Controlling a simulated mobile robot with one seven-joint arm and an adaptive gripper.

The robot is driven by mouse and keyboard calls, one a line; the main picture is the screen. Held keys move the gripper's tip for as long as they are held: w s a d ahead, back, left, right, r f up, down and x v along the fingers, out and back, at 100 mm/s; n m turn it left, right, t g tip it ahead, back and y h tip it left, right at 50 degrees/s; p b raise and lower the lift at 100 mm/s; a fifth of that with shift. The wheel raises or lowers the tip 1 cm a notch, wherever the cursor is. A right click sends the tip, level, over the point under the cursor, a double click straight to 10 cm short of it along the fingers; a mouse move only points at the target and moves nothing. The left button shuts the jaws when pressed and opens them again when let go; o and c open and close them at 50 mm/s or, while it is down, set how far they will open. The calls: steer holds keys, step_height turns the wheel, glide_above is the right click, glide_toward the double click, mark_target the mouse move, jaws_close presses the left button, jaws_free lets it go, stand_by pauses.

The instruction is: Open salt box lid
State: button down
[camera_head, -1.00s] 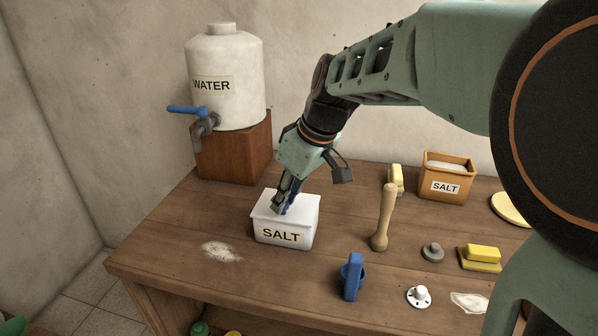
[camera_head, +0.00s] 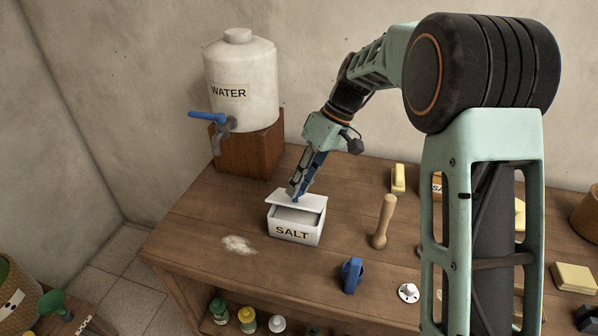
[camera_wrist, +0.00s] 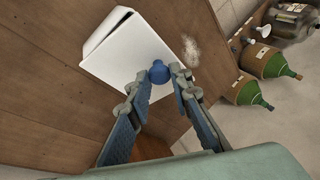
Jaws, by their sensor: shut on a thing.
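The white salt box (camera_head: 292,233) stands on the wooden table with its SALT label facing me. Its white lid (camera_head: 312,203) is up off the front rim, and part of the inside shows in the gap. Whether the lid's back edge still touches the box is hard to tell. My gripper (camera_head: 297,194) is above the box, pointing down, shut on the lid's blue knob (camera_wrist: 159,72). In the wrist view the lid (camera_wrist: 122,50) lies just beyond the fingers and hides most of the box.
Spilled white powder (camera_head: 238,245) lies to the left. Bottles (camera_head: 247,319) stand on a lower shelf.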

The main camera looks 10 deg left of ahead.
steer(key=shift+w+d+r+m+g+y+p, duration=0.1)
steer(key=shift+w+r+g+p, duration=0.25)
steer(key=shift+p, duration=0.7)
steer(key=shift+w+r+m+g+y+p, duration=0.15)
steer(key=shift+w+g+p, duration=0.45)
steer(key=shift+p, duration=0.45)
steer(key=shift+w+d+r+m+g+y+p, duration=0.1)
steer(key=shift+w+r+g+p, duration=0.35)
steer(key=shift+p, duration=0.6)
steer(key=shift+w+d+f+m+g+y+p, duration=0.15)
steer(key=shift+w+g+p, duration=0.3)
steer(key=shift+g+p, duration=0.25)
steer(key=shift+w+a+f+m+g+y+p, duration=0.1)
steer(key=shift+w+g+p, duration=0.4)
steer(key=shift+p, duration=0.25)
steer(key=shift+w+d+r, duration=0.1)
steer(key=c, duration=1.7)
jaws_free()
steer(key=shift+g, duration=0.3)
steer(key=shift+c, duration=0.2)
steer(key=shift+s, duration=0.25)
